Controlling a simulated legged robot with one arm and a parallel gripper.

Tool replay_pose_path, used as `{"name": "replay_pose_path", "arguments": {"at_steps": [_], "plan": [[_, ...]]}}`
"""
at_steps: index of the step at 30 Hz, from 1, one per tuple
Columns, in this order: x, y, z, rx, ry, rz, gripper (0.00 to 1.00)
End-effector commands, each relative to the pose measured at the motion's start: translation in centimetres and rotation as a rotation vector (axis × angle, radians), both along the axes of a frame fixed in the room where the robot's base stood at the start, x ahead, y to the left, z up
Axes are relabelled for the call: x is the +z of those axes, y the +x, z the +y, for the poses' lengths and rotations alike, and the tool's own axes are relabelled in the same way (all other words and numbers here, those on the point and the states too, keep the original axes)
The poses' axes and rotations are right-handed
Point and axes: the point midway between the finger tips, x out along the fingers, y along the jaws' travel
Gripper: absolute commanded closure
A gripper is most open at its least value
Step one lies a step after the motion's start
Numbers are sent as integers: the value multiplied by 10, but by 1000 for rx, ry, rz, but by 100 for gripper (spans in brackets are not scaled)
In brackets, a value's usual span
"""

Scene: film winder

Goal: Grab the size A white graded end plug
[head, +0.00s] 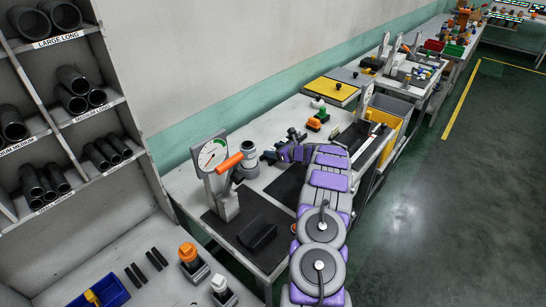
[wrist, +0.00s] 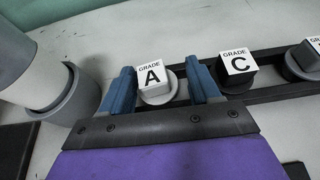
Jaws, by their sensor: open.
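A white end plug marked "GRADE A" (wrist: 157,88) sits in the wrist view on a dark rail. Its top is a square white label block and its round base is white. My gripper (wrist: 162,82) is open, with one blue finger on each side of this plug. I cannot tell whether the fingers touch it. In the head view my gripper (head: 276,154) is over the workbench, and the plug cannot be made out there.
A black "GRADE C" plug (wrist: 237,68) stands just right of my right finger, with another dark plug (wrist: 305,60) farther right. A grey cylinder (wrist: 62,95) is close on the left. A gauge press with an orange handle (head: 215,165) stands left of my arm in the head view.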

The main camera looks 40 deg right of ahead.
Motion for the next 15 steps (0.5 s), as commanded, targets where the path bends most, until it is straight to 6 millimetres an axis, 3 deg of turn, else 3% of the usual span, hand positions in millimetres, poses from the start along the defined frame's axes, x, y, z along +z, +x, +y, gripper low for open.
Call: {"name": "replay_pose_path", "arguments": {"at_steps": [10, 15], "plan": [[1, 10, 8, 2, -6, 0, 38], [-1, 9, 3, 1, -2, -2, 53]]}}
